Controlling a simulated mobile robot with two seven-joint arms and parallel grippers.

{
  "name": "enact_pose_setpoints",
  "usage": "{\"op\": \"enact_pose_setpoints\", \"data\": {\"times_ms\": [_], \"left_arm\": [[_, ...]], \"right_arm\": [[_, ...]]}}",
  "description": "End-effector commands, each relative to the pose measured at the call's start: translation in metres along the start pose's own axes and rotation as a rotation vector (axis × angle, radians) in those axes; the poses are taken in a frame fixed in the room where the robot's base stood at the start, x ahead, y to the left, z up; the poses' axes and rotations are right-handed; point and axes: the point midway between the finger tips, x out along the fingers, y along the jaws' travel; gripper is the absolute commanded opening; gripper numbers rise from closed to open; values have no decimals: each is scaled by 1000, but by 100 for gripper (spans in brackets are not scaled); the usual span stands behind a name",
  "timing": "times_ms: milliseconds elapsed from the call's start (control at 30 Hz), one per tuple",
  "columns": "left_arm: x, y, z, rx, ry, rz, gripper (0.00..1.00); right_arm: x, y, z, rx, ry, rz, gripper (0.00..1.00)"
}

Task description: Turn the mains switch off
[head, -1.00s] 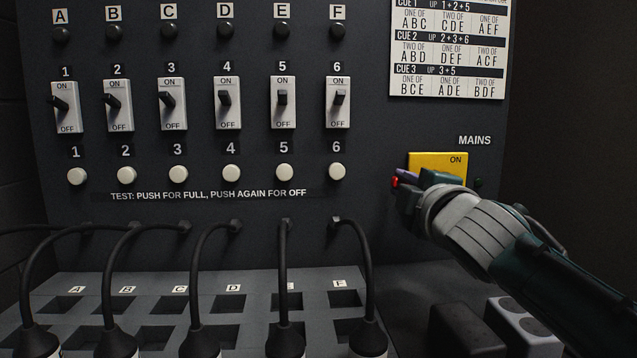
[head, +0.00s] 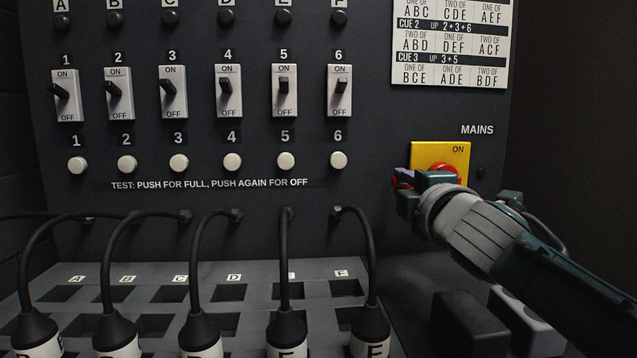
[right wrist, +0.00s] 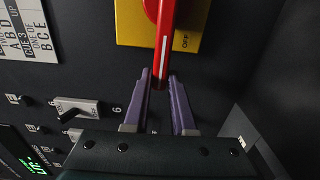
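The mains switch is a yellow plate (head: 427,152) with a red rotary handle (head: 447,169), under the MAINS label in the head view. ON shows at its upper right. In the right wrist view, the red handle (right wrist: 165,45) lies across the yellow plate (right wrist: 130,25), with OFF to its right. In the head view, the right gripper (head: 404,178) covers part of the plate and handle. My left gripper is not in view.
Several toggle switches (head: 340,90) and white test buttons (head: 338,161) line the panel left of the mains switch. Black cables (head: 284,245) with plugs hang over a socket shelf below. A cue chart (head: 450,45) is above. Dark boxes (head: 470,325) stand at lower right.

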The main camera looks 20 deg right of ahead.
Motion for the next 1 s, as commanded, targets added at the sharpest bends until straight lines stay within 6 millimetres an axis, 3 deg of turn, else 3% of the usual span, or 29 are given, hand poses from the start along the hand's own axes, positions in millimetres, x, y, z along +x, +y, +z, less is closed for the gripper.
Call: {"op": "enact_pose_setpoints", "data": {"times_ms": [33, 233, 567, 767, 1000], "left_arm": [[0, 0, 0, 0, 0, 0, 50], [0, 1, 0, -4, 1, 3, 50], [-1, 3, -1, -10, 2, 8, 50], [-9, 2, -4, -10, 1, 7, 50], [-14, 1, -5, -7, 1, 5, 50]], "right_arm": [[0, -1, 0, -1, -1, -3, 29], [0, -1, 0, 1, -1, -2, 52], [-3, -1, 0, 2, 0, -2, 52], [-26, 0, 0, 2, 1, -3, 52], [-70, -1, 0, 2, 1, -3, 52]]}}
